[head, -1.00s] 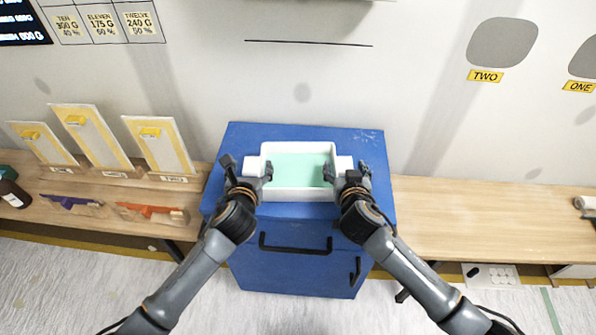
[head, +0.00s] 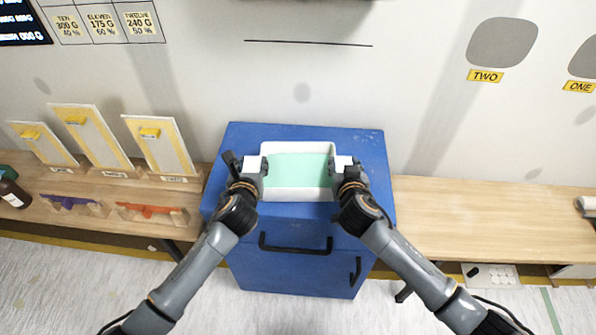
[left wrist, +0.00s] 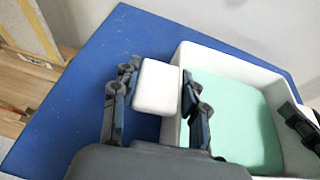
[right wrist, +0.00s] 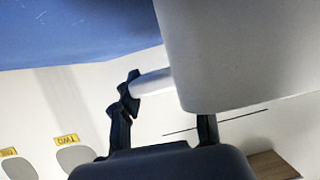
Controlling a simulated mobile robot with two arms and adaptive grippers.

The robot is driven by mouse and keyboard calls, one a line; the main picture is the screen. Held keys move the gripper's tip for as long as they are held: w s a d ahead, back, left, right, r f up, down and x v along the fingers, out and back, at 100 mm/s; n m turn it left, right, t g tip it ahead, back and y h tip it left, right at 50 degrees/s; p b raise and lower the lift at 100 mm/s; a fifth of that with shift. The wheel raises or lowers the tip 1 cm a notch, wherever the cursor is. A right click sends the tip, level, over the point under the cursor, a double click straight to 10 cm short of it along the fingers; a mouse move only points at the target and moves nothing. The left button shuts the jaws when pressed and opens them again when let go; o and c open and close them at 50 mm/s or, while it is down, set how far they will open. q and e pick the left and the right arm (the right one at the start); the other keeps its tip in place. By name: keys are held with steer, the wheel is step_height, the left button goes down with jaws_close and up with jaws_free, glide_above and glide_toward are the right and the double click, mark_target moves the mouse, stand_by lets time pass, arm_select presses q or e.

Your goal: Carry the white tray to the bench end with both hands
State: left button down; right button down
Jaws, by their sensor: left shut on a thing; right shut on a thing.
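The white tray (head: 298,147) with a pale green bottom sits on the blue cabinet (head: 300,128). It has a white block handle at each end. My left gripper (head: 252,167) is shut on the left handle, one finger outside it and one inside the tray; the handle also shows in the left wrist view (left wrist: 157,88). My right gripper (head: 346,167) is shut on the right handle, with one finger inside the tray. In the right wrist view, the tray wall (right wrist: 235,55) hides part of one finger, and the handle (right wrist: 152,83) shows between the fingers.
A wooden bench (head: 480,220) runs along the wall on both sides of the cabinet. Its right stretch is mostly clear, with a roll (head: 586,204) at the far end. The left stretch holds upright boards (head: 160,145) and small red (head: 150,210) and purple (head: 70,202) tools.

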arm_select(q)
steer(key=shift+r, duration=0.2)
arm_select(e)
steer(key=shift+r, duration=0.2)
